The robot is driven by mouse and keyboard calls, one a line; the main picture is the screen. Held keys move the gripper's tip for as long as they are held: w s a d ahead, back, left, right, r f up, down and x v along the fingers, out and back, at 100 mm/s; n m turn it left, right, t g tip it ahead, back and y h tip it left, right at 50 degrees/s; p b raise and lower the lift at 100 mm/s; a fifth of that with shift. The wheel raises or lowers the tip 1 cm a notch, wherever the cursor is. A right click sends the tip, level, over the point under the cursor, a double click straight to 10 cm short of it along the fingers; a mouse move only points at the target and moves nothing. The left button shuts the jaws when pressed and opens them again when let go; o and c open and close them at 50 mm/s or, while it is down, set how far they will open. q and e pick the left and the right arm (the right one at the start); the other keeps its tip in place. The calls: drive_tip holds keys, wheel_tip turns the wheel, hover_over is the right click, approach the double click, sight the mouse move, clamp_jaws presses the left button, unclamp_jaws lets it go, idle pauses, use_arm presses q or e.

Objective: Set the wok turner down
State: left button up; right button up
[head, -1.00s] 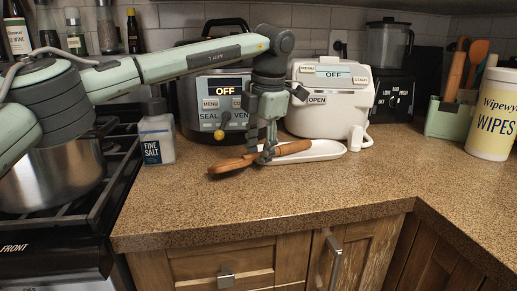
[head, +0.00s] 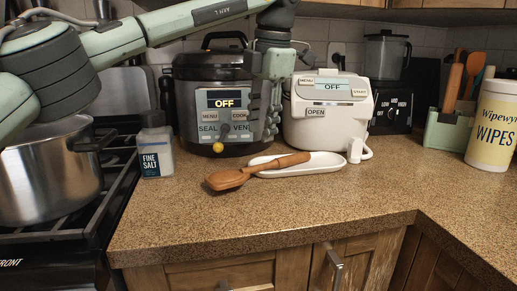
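The wok turner (head: 231,179), a brown wooden tool, lies across the white oblong spoon rest (head: 328,162). Its handle is in the dish and its broad head hangs past the left end, over or on the counter. My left gripper (head: 266,137) points down above the turner, in front of the pressure cooker. It is empty and clear of the turner, its fingers apart. My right gripper is not in view.
A pressure cooker (head: 213,117) and a white appliance (head: 330,120) stand behind. A salt container (head: 156,150) is left, beside the stove with a steel pot (head: 45,178). A wipes tub (head: 493,125) and a green utensil holder (head: 447,132) stand right. The front counter is clear.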

use_arm(q)
drive_tip(key=shift+s+d+r, duration=0.1)
drive_tip(key=shift+r, duration=0.55)
drive_tip(key=shift+s+d+r, duration=0.1)
drive_tip(key=shift+r, duration=0.5)
